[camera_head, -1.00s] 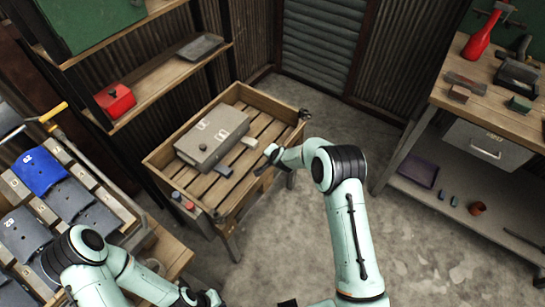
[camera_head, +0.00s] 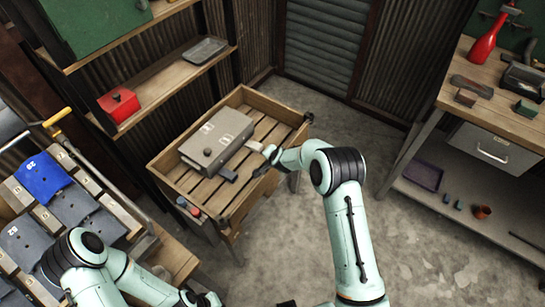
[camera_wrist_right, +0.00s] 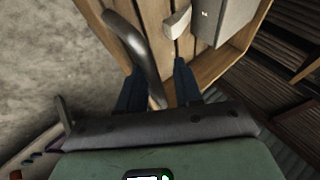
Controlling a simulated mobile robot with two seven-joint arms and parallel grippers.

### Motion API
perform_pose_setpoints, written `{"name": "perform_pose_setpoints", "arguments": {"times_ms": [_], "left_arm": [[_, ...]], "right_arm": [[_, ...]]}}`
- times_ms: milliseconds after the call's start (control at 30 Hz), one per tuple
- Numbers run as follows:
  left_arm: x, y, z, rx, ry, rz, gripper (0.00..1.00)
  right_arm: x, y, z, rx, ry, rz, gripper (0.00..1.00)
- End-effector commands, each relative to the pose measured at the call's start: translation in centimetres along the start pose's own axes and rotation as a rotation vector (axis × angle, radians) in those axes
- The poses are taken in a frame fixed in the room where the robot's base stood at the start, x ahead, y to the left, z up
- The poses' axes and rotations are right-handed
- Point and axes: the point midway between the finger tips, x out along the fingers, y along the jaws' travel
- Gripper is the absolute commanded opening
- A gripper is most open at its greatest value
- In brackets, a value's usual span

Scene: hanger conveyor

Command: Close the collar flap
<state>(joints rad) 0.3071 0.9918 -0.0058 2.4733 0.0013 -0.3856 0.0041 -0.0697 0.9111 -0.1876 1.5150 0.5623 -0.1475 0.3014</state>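A grey box (camera_head: 214,138) with a round knob on its lid lies on a slatted wooden table (camera_head: 250,96). A light tab (camera_head: 253,147) and a dark tab (camera_head: 229,175) show at its right side; I cannot tell which, if either, is the collar flap. My right gripper (camera_head: 264,169) is over the table's right edge; its fingers barely show there. In the right wrist view, its two dark blue fingers (camera_wrist_right: 158,86) stand apart, with the end of a curved dark bar (camera_wrist_right: 140,50) around their gap; contact cannot be told. My left gripper (camera_head: 208,299) is low, its fingers unclear.
A rack with blue and dark panels (camera_head: 42,177) is at the left. A workbench (camera_head: 490,105) with tools stands at the right. Open concrete floor (camera_head: 430,255) lies between.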

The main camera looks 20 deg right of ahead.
Motion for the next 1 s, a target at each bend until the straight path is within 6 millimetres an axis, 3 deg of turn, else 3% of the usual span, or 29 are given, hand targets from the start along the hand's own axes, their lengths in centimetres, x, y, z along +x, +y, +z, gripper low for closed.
{"name": "perform_pose_setpoints", "arguments": {"times_ms": [300,467,800,1000], "left_arm": [[0.0,0.0,0.0,0.000,0.000,0.000,0.00],[0.3,-0.2,0.1,-0.001,-0.002,-0.001,0.00],[0.8,-0.4,0.4,-0.002,-0.005,-0.002,0.00],[0.3,-0.2,0.2,-0.001,-0.002,-0.001,0.00]], "right_arm": [[-0.1,0.2,-0.1,0.000,0.002,0.003,0.38],[-1.4,0.1,-0.2,0.000,0.003,0.002,0.38],[-8.8,-0.1,-0.1,0.001,0.002,0.000,0.38],[-12.1,-0.2,-0.1,-0.001,0.001,0.000,0.38]]}}
